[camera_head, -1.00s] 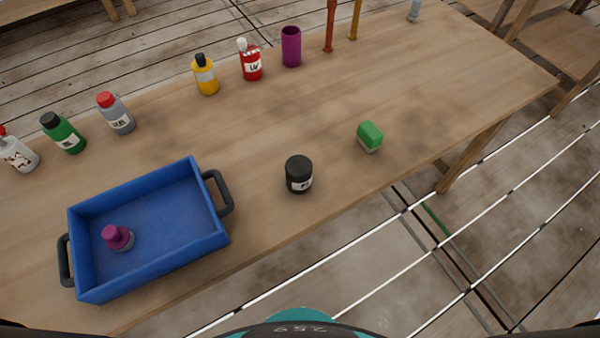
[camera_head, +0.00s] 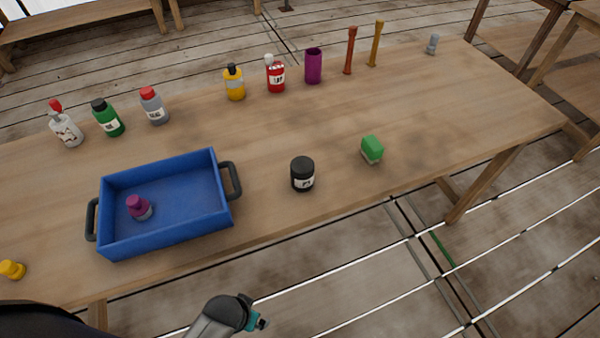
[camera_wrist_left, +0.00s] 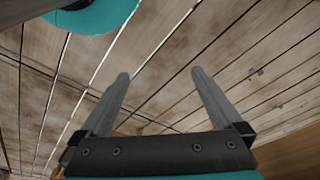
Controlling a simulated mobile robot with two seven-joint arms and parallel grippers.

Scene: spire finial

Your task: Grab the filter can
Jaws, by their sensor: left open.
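A black can with a white label, which I take to be the filter can (camera_head: 302,174), stands upright on the wooden table near its front edge. It is right of the blue tray (camera_head: 165,238) and left of a green block (camera_head: 372,150). My left gripper (camera_wrist_left: 160,73) is open in the left wrist view, with only floor boards between and beyond its fingers. The can does not show in that view. In the head view, part of my arm shows at the bottom, in front of the table, but no fingers show. My right gripper is not in view.
The tray has dark handles and holds a purple-topped item (camera_head: 139,207). Several bottles, a purple cup (camera_head: 313,66) and two upright posts line the table's back. A yellow item (camera_head: 12,270) lies at the left. The table around the can is clear.

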